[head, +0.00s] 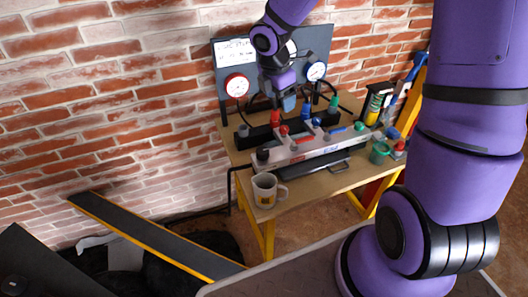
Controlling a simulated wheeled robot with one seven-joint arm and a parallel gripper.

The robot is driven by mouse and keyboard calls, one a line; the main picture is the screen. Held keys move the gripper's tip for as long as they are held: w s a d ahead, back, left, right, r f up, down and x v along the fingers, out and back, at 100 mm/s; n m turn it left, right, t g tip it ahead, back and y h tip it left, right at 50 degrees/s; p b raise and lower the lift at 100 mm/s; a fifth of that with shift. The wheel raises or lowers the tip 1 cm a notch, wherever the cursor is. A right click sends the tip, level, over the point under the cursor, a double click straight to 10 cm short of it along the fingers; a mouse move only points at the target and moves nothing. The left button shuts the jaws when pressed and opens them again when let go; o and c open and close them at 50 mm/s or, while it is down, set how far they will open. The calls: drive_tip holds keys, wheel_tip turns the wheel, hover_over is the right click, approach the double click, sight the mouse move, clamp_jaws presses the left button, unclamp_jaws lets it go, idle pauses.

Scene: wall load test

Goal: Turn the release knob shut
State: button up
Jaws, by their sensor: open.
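A light grey hand-pump unit (318,149) lies along the wooden bench (292,208) against the brick wall. Small knobs stand on and around it: a red knob (284,130), a blue knob (316,121), a green knob (359,126) and a black knob (262,155) at its left end. I cannot tell from this view which is the release knob. My gripper (285,103) points down, open, above the back of the bench, in front of the gauge panel. Its fingers are small and dark here, and I cannot tell whether they touch anything.
A panel with a red-rimmed gauge (237,85) and a blue-rimmed gauge (315,71) stands behind, with black hoses. A green cup (380,153) stands at the right. A sloped dark board (155,236) lies left of the bench.

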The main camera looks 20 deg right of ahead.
sight(262, 150)
drive_tip(key=w+a+f+n, duration=0.1)
drive_tip(key=f+n, duration=0.1)
drive_tip(key=f, duration=0.5)
drive_tip(key=w+a+f+n+y, duration=0.1)
drive_tip(key=f+n, duration=0.1)
drive_tip(key=f, duration=0.5)
drive_tip(key=w+a+f+n+y, duration=0.1)
drive_tip(key=f+n, duration=0.1)
drive_tip(key=f, duration=0.6)
drive_tip(key=shift+w+a+f+n+g, duration=0.1)
drive_tip(key=shift+a+n+g, duration=0.25)
drive_tip(key=shift+n+g, duration=0.05)
drive_tip(key=c, duration=0.9)
